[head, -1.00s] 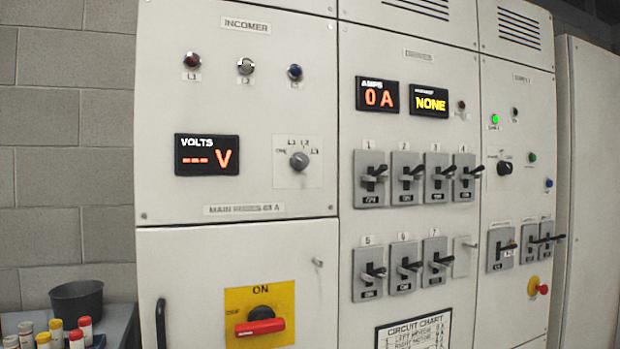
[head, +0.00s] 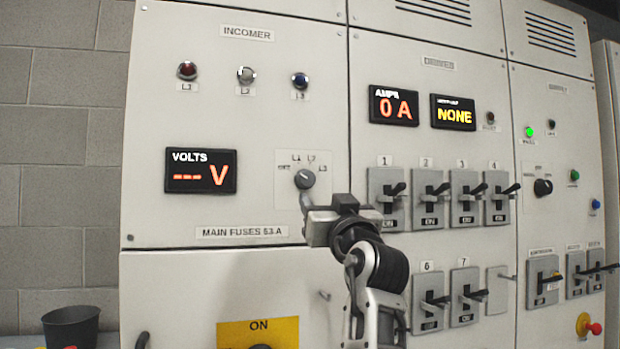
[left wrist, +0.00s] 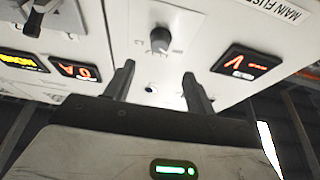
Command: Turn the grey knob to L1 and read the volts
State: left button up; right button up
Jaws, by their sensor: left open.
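The grey knob (head: 305,179) sits on a pale plate marked OFF, L1, L2, L3 on the incomer panel. Its pointer mark looks turned to the upper left, but I cannot tell the exact position. The volts display (head: 201,171) to its left shows "--- V" in orange. My left gripper (head: 308,205) is just below the knob in the head view. In the left wrist view the knob (left wrist: 160,39) stands beyond and between the two open fingers (left wrist: 158,88), apart from them. My right gripper is not in view.
Breaker switches (head: 386,199) stick out to the right of my left arm. Red, white and blue lamps (head: 245,75) sit above the display. A yellow ON plate (head: 285,333) is below. A dark pot (head: 70,328) stands at lower left.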

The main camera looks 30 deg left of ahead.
aim_at(308, 180)
pick_arm(q)
jog(key=p+x, duration=0.2)
jog(key=x, duration=0.9)
jog(key=shift+w+a+p, duration=0.1)
jog(key=shift+w+p, duration=0.1)
jog(key=shift+p, duration=0.2)
jog(key=c, duration=1)
